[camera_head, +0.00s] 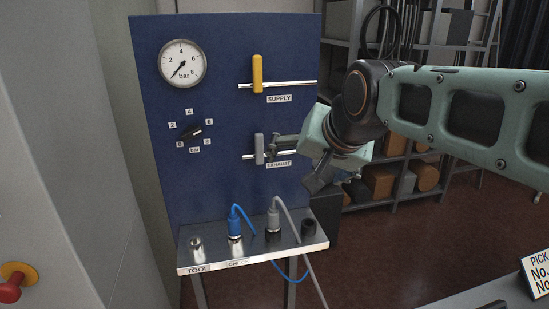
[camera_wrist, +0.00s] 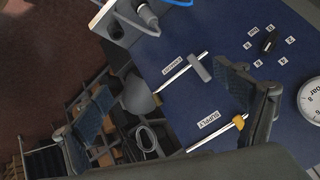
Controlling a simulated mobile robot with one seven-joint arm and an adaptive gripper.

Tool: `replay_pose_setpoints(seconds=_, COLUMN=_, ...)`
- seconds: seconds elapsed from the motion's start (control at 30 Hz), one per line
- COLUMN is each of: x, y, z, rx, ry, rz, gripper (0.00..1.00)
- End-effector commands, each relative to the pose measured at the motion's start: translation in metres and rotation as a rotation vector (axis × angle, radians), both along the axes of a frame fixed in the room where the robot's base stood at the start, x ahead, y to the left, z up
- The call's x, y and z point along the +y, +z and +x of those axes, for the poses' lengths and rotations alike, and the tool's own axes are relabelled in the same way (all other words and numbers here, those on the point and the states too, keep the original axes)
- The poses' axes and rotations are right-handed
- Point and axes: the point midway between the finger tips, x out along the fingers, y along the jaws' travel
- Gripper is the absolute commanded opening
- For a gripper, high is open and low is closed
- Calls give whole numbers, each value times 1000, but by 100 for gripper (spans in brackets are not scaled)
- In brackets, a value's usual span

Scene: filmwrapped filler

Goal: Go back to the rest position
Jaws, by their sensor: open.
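My gripper (camera_head: 294,165) is open in front of the blue panel (camera_head: 215,190), close to the right of the grey EXHAUST lever (camera_head: 259,149). In the wrist view, my gripper's two fingers (camera_wrist: 165,82) are spread, with nothing held between them. The EXHAUST lever also shows there (camera_wrist: 198,68), apart from the fingers. It stands upright across its pipe in the head view. The yellow SUPPLY lever (camera_head: 257,72) also stands upright across its pipe; the right finger partly covers that area in the wrist view.
A gauge (camera_head: 182,63) reads near zero, above a black knob (camera_head: 194,132). The metal shelf (camera_head: 250,259) holds a blue plug (camera_head: 235,228) and a grey plug (camera_head: 273,222) with hoses. Storage racks (camera_head: 395,185) stand behind my arm. A sign (camera_head: 538,275) is at lower right.

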Motion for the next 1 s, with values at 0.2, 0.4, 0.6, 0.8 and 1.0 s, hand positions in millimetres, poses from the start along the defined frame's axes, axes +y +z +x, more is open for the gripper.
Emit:
replay_pose_setpoints(seconds=0.2, x=-2, y=-3, z=-6, rx=9, ry=6, rz=-10, gripper=91)
replay_pose_setpoints(seconds=0.4, x=-2, y=-3, z=-6, rx=9, ry=6, rz=-10, gripper=91)
replay_pose_setpoints(seconds=0.6, x=-12, y=-14, z=-34, rx=45, ry=28, rz=-55, gripper=91)
replay_pose_setpoints(seconds=0.8, x=-31, y=-55, z=-114, rx=159, ry=108, rz=-197, gripper=91)
replay_pose_setpoints(seconds=1.0, x=-41, y=-89, z=-167, rx=252, ry=166, rz=-295, gripper=91)
